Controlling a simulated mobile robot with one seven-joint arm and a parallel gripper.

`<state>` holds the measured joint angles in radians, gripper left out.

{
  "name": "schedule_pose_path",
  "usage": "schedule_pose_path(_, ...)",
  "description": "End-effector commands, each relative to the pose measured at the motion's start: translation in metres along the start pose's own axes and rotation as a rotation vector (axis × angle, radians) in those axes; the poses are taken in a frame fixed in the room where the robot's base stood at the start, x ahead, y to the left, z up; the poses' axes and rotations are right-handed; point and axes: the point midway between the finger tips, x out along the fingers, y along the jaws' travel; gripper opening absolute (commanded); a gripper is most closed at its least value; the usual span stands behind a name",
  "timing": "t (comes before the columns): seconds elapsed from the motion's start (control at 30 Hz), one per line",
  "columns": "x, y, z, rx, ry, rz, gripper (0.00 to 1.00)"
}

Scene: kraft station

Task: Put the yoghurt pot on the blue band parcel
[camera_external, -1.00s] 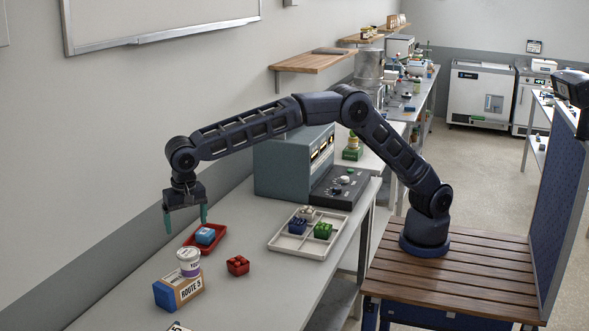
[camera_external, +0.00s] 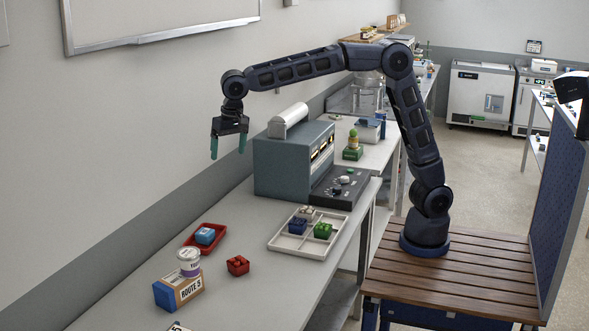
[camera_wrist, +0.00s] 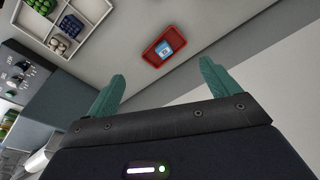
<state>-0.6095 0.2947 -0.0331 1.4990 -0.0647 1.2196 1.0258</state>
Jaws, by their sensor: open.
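The yoghurt pot (camera_external: 189,262), white with a purple band, stands upright on top of the blue band parcel (camera_external: 182,289). The parcel is a brown box with a blue band and a "ROUTE 5" label, lying on the grey bench at the front left. My gripper (camera_external: 228,147) is open and empty, high above the bench and well behind and above the pot. In the wrist view its green fingers (camera_wrist: 158,92) are spread with nothing between them. Neither pot nor parcel shows in the wrist view.
A red tray (camera_external: 190,241) holds a blue block and shows in the wrist view (camera_wrist: 150,56). A red block (camera_external: 238,265) lies beside the pot. A white divided tray (camera_external: 285,242) holds several blocks. A grey-green machine (camera_external: 280,170) stands at the back.

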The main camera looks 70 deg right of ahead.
Motion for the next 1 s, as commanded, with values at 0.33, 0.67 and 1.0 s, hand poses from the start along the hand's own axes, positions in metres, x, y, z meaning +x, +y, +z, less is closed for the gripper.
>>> schedule_pose_path(0.33,-0.049,0.15,-0.008,-0.094,0.036,-0.047,0.88)
schedule_pose_path(0.67,-0.066,0.282,0.023,-0.193,0.089,-0.072,0.88)
schedule_pose_path(1.0,-0.056,0.397,0.083,-0.293,0.157,-0.078,0.88)
